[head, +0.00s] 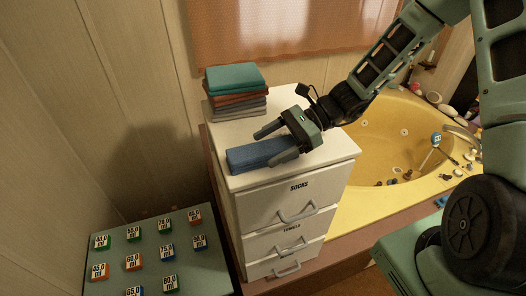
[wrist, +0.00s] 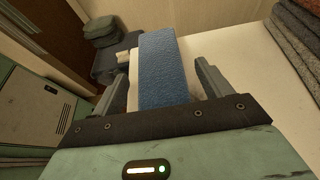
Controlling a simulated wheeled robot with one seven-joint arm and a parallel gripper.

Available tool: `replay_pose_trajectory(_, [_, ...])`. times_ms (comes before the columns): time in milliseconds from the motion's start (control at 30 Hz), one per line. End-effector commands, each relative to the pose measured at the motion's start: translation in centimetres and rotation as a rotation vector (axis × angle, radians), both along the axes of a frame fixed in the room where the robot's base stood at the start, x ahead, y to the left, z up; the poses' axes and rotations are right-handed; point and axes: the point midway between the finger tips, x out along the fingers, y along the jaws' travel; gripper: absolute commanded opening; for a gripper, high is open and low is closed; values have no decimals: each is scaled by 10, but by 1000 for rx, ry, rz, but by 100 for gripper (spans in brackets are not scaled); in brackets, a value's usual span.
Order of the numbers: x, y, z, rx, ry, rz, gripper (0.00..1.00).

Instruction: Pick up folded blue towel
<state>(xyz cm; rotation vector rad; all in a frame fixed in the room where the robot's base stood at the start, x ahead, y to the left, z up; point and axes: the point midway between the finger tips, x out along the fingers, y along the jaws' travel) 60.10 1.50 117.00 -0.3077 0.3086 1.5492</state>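The folded blue towel (head: 256,155) lies flat on top of the white drawer cabinet (head: 240,183), near its front left edge. My gripper (head: 277,144) is over the towel, with one finger on its far side and one on its near side. In the wrist view the gripper (wrist: 172,82) is open, and the blue towel (wrist: 164,70) runs between the two fingers with gaps beside it.
A stack of folded towels (head: 236,90), teal on top, stands behind on the cabinet. A yellow corner tub (head: 375,140) is at right. A low green table (head: 185,270) with several small numbered boxes stands at lower left. The cabinet top right of the stack is clear.

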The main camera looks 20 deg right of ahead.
Motion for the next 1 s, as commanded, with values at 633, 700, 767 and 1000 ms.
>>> replay_pose_trajectory(633, [1,-1,7,-1,-4,1,27])
replay_pose_trajectory(700, [1,-1,13,-2,-4,0,27])
replay_pose_trajectory(767, [1,-1,19,-2,-5,0,27])
replay_pose_trajectory(1000, [1,-1,59,-4,-8,0,27])
